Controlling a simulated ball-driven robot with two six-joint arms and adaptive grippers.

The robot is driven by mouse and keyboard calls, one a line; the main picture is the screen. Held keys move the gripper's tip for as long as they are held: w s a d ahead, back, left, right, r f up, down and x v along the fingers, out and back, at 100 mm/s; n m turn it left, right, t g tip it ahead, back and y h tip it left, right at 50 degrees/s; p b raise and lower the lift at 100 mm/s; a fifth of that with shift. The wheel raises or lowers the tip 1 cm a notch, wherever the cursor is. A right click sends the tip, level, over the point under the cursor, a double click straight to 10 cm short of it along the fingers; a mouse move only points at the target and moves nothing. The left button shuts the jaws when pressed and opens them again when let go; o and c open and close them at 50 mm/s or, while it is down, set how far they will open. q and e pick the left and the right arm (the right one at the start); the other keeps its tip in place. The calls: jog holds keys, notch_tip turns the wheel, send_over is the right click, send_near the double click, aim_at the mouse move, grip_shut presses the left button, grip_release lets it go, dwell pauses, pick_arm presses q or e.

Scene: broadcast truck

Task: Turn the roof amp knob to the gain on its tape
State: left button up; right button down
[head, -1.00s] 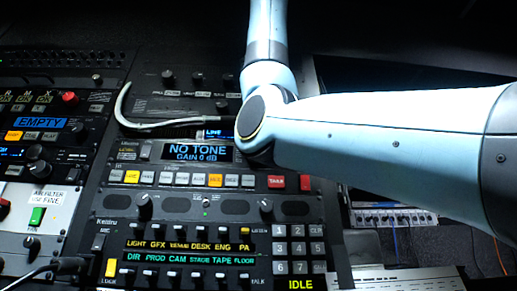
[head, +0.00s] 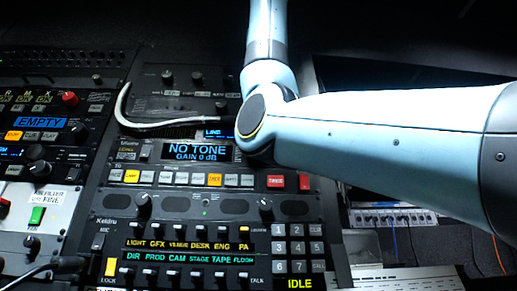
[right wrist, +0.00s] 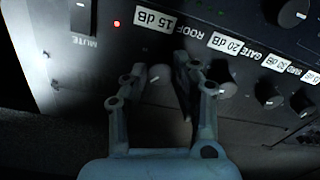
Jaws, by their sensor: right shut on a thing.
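In the right wrist view, my right gripper (right wrist: 161,66) is shut on the roof amp knob (right wrist: 157,75), one finger on each side of it. The knob is dark grey with a pale mark on its face, and the fingers cover part of its sides. Just above it, upside down, are the printed word ROOF (right wrist: 187,30) and a white tape (right wrist: 158,20) reading 15 dB. In the head view my right arm crosses the right side and hides its gripper. A display (head: 198,150) there reads NO TONE, GAIN 0 dB. My left gripper is not in view.
More knobs (right wrist: 222,78) stand close to the right of the gripped one, with tapes such as 20 dB (right wrist: 228,42) above. A MUTE switch (right wrist: 81,17) and a lit red lamp (right wrist: 116,23) are at left. A pale cable (head: 125,115) lies over the console.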

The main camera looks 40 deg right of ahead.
jog(key=shift+n+b, duration=1.05)
jog(key=shift+n, duration=2.55)
jog(key=c, duration=1)
grip_release()
jog(key=shift+w, duration=0.1)
jog(key=v, duration=1.2)
jog(key=shift+r, duration=0.1)
